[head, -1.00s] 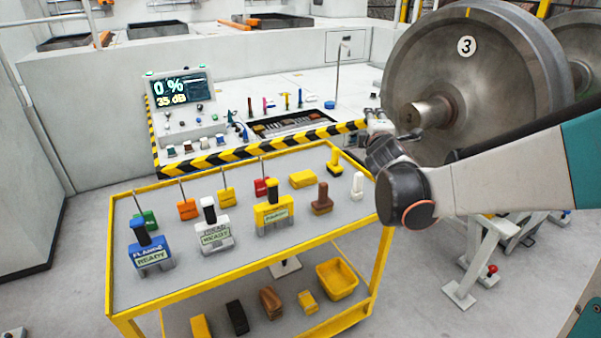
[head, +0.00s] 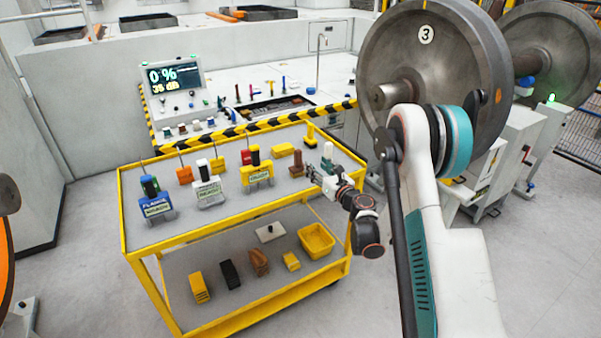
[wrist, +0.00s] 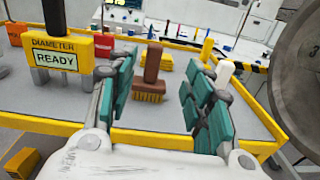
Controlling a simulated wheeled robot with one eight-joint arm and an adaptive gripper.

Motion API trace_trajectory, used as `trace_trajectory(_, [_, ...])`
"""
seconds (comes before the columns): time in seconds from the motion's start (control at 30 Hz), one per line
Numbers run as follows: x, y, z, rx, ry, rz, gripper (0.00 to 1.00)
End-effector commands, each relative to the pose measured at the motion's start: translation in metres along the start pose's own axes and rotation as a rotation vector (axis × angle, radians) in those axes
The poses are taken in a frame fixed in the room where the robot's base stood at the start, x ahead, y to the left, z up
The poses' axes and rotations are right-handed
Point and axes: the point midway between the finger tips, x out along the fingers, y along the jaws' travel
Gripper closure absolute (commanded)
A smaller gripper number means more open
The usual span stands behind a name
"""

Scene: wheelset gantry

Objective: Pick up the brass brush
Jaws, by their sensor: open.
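The brush with a brown upright handle and tan-brown bristle block (head: 297,164), which looks like the brass brush, stands on the cart's grey top near its right end. In the wrist view the same brush (wrist: 151,78) stands upright between my fingers in the picture, beyond them, its bristles facing down. My gripper (head: 311,172) is at the cart's right front edge, beside the brush. In the wrist view my gripper (wrist: 162,82) has its teal fingers spread, with nothing held. Whether the fingers overlap the brush in depth is unclear.
A white-handled item (wrist: 224,76) stands behind my right finger. The yellow DIAMETER READY gauge (wrist: 58,50) is left of my left finger. A yellow block (head: 284,149) lies behind the brush. The cart's yellow rim (head: 240,207) runs in front. A large wheel (head: 430,75) stands at right.

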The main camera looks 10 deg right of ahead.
Motion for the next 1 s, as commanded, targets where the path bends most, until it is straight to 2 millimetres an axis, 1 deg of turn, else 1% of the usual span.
trace_trajectory(0.07, [0.0, 0.002, -0.011, -0.034, 0.009, 0.015, 0.53])
trace_trajectory(0.17, [0.004, 0.003, -0.016, -0.053, 0.014, 0.023, 0.53])
trace_trajectory(0.27, [0.017, 0.004, -0.017, -0.054, 0.014, 0.025, 0.53])
trace_trajectory(0.4, [0.045, 0.004, -0.018, -0.052, 0.013, 0.024, 0.53])
trace_trajectory(0.53, [0.067, 0.005, -0.018, -0.051, 0.013, 0.023, 0.53])
trace_trajectory(0.63, [0.079, 0.005, -0.017, -0.05, 0.013, 0.022, 0.53])
trace_trajectory(0.87, [0.094, 0.004, -0.016, -0.05, 0.013, 0.022, 0.53])
trace_trajectory(1.0, [0.114, 0.004, -0.017, -0.05, 0.013, 0.022, 0.53])
